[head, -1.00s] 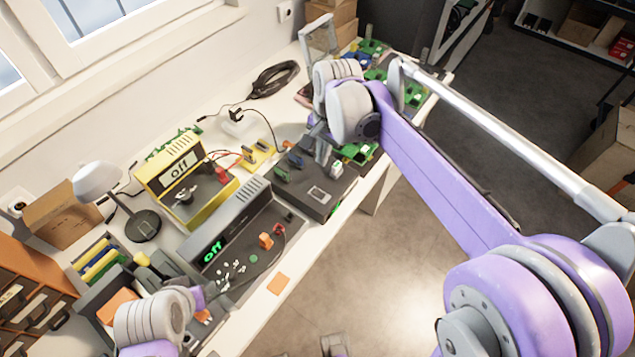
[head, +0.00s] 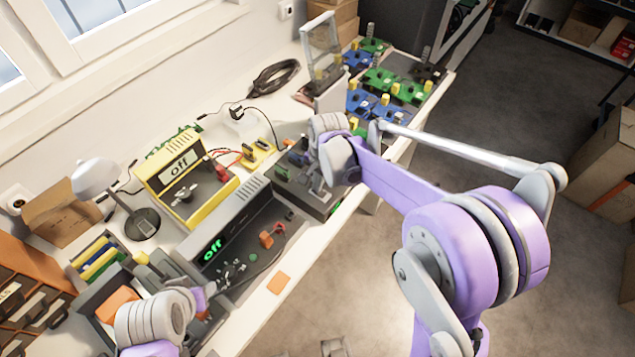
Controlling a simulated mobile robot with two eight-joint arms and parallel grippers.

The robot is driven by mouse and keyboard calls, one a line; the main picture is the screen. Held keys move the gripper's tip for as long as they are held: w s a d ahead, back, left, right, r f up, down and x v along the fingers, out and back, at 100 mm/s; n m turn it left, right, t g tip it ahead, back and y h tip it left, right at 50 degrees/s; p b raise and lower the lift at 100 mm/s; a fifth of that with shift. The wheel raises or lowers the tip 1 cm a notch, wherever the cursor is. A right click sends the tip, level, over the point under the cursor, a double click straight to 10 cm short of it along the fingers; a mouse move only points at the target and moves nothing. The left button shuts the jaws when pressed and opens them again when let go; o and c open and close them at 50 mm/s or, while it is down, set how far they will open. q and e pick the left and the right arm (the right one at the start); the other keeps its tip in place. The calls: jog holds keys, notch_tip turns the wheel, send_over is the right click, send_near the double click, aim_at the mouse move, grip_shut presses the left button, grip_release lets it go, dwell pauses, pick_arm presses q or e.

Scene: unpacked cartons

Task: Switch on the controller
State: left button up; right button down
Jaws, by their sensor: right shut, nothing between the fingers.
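A yellow unit (head: 168,158) on the bench has a white display reading "off". A grey unit (head: 262,208) in front of it shows "off" in green. A low dark box (head: 292,192) stands to their right, with a small green patch on its front edge. I cannot tell by a label which one is the controller. My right gripper (head: 317,190) is shut and empty, pointing down over the dark box and hiding part of its top; contact cannot be told. My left gripper (head: 207,291) is low beside the grey unit's near left end, its fingers unclear.
A lamp (head: 140,222) stands left of the yellow unit. Green and blue boards (head: 385,80) fill the bench's far right end, near a clear upright panel (head: 320,45). Loose small parts lie on the grey unit. An orange square (head: 278,283) lies by the front edge.

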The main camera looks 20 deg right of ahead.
pick_arm(q)
jog(key=shift+s+f, duration=0.1)
jog(key=shift+f, duration=0.2)
pick_arm(e)
jog(key=shift+f, duration=0.3)
pick_arm(q)
jog(key=shift+s+r, duration=0.1)
pick_arm(e)
jog(key=shift+r, duration=0.1)
jog(key=shift+s+d, duration=0.25)
jog(key=shift+s, duration=0.15)
jog(key=shift+s+d+r, duration=0.15)
jog(key=shift+s+d, duration=0.1)
jog(key=shift+w, duration=0.1)
